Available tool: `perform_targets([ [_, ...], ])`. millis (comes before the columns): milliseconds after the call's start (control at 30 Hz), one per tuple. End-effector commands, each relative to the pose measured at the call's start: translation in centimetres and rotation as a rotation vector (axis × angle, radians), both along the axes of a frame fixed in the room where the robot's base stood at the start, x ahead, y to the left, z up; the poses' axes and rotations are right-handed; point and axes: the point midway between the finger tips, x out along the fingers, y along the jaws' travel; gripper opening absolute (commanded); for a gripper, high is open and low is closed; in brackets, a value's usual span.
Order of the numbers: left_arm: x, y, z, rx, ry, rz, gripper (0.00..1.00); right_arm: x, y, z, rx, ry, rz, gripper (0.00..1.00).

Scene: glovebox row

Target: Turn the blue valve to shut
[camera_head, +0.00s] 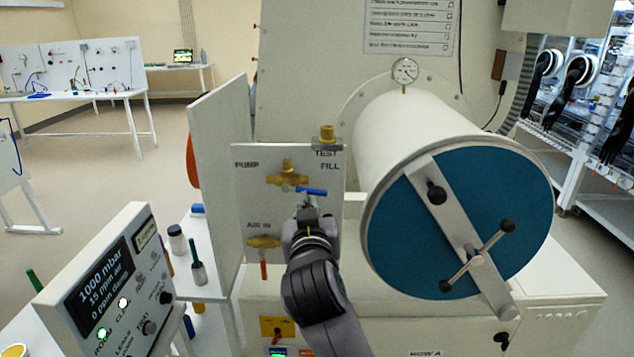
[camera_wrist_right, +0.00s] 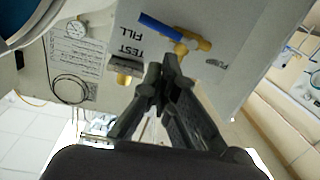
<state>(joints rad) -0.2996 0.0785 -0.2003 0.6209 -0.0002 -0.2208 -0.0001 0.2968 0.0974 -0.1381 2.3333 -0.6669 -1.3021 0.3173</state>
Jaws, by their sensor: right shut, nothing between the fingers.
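The blue valve has a brass body (camera_head: 287,178) on the white panel, and its blue handle (camera_head: 312,191) points right, roughly level, under the words TEST FILL. In the right wrist view, which shows the panel upside down, the blue handle (camera_wrist_right: 160,27) runs up and left from the brass body (camera_wrist_right: 190,43). My right gripper (camera_head: 307,205) is just below the handle in the head view. Its fingertips (camera_wrist_right: 163,65) are close together and empty in the wrist view, near the handle; I cannot tell whether they touch it. My left gripper is not in view.
A second brass valve (camera_head: 263,242) with an orange handle sits lower left, marked AIR IN. A brass fitting (camera_head: 327,133) is above. The big blue-doored chamber (camera_head: 400,235) stands close on the right. A readout box (camera_head: 105,290) is at the lower left.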

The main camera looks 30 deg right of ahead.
Motion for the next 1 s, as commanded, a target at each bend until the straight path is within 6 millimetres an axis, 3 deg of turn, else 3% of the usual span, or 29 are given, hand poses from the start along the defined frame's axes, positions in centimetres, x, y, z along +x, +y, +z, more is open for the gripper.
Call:
perform_targets([
  [33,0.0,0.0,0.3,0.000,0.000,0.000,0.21,-0.9,0.1,2.4,0.068,-0.065,-0.030,0.00],
  [100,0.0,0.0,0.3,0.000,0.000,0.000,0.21,-1.8,0.0,3.9,0.138,-0.119,-0.061,0.00],
  [233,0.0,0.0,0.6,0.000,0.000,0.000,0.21,-2.2,-0.3,4.7,0.190,-0.155,-0.084,0.00],
  [367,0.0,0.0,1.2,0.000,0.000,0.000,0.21,-1.0,-1.2,4.8,0.187,-0.151,-0.087,0.00],
  [767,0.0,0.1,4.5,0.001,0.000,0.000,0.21,5.8,-6.1,4.5,0.184,-0.149,-0.086,0.00],
  [833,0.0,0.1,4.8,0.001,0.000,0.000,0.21,6.0,-6.0,2.9,0.186,-0.143,-0.083,0.00],
  [1000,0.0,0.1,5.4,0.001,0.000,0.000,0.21,6.5,-6.0,0.9,0.186,-0.147,-0.082,0.00],
])
